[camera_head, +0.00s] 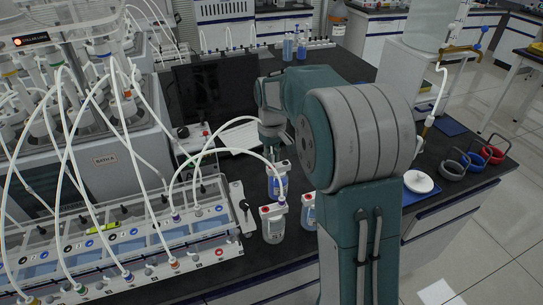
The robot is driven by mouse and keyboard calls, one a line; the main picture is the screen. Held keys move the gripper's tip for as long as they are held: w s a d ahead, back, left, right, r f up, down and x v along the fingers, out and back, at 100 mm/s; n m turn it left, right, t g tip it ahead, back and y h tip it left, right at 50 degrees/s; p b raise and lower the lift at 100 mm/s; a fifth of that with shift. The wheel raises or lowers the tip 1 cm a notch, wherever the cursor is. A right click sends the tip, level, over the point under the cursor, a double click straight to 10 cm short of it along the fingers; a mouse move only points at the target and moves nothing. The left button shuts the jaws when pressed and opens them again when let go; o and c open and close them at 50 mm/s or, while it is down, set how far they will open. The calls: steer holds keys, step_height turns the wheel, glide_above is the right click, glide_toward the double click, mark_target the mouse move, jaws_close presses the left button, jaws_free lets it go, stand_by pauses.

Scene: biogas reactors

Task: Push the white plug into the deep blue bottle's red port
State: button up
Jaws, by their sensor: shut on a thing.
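The deep blue bottle (274,187) stands upright on the dark bench, behind a paler bottle; its lower part is partly covered. Its white top sits just below my gripper (272,148), and its red port is too small to make out clearly. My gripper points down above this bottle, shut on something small. I take this to be the white plug, but the plug itself is hidden or too small to see. I cannot tell whether plug and port touch.
A paler bottle (273,224) with a red port and a purple plug stands in front. Another bottle (308,212) stands to its right, partly behind my arm. A tube-fed rack (130,245) fills the left. A monitor (215,90) stands behind; a white dish (418,181) lies right.

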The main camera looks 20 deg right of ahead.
steer(key=shift+f, duration=0.95)
stand_by(1.7)
stand_by(0.4)
steer(key=o, duration=0.8)
steer(key=shift+o, duration=0.2)
steer(key=shift+r, duration=0.15)
step_height(320, 180, up, 11)
steer(key=shift+w+f, duration=0.1)
steer(key=shift+r, duration=0.4)
